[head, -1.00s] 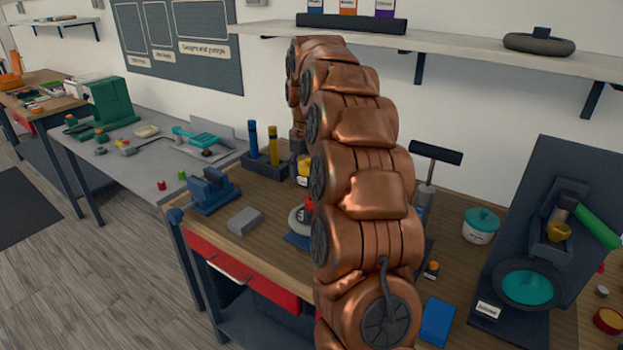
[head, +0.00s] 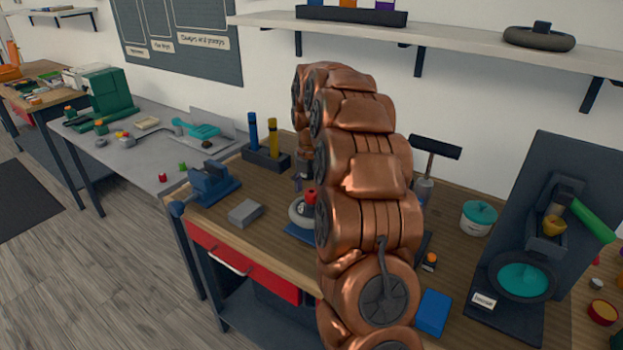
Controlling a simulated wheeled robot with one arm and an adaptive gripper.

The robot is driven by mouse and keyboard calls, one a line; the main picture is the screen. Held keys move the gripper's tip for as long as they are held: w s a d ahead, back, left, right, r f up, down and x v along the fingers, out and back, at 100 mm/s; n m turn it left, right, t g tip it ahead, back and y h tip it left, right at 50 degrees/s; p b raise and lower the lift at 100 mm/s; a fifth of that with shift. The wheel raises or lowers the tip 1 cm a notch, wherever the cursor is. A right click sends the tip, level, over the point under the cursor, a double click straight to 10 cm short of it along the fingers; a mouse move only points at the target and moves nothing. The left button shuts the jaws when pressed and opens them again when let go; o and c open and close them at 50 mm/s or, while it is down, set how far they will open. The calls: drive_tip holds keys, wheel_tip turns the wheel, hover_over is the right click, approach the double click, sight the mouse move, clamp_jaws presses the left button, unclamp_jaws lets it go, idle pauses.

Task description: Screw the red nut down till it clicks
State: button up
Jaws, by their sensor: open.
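A small red nut (head: 310,195) sits on top of a grey wheel (head: 299,213), which rests on a blue base (head: 298,234) on the wooden bench. My arm covers the right part of the wheel and base. My gripper (head: 302,184) points down close above the nut and partly shows left of my arm. Its fingers are small and partly hidden; they are open. I cannot tell whether they touch the nut or surround it.
A blue vise (head: 210,184) and a grey block (head: 245,212) stand to the left. A holder with blue and yellow handles (head: 266,161) is behind. A T-handled tool (head: 427,165), teal-lidded tub (head: 478,218) and dark stand (head: 550,215) are to the right.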

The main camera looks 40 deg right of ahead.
drive_tip(key=shift+f, duration=0.35)
drive_tip(key=c, duration=1.2)
drive_tip(key=m+b, duration=0.1)
drive_tip(key=m, duration=0.1)
drive_tip(key=m+b, duration=0.1)
drive_tip(key=m, duration=0.1)
drive_tip(key=shift+f+m, duration=0.2)
drive_tip(key=shift+m, duration=0.2)
drive_tip(key=m+b, duration=0.2)
drive_tip(key=m, duration=0.3)
drive_tip(key=shift+m, duration=0.3)
drive_tip(key=m+b, duration=0.2)
drive_tip(key=m, duration=0.4)
drive_tip(key=m+b, duration=0.1)
drive_tip(key=m, duration=0.4)
drive_tip(key=shift+r, duration=0.1)
drive_tip(key=shift+s, duration=0.1)
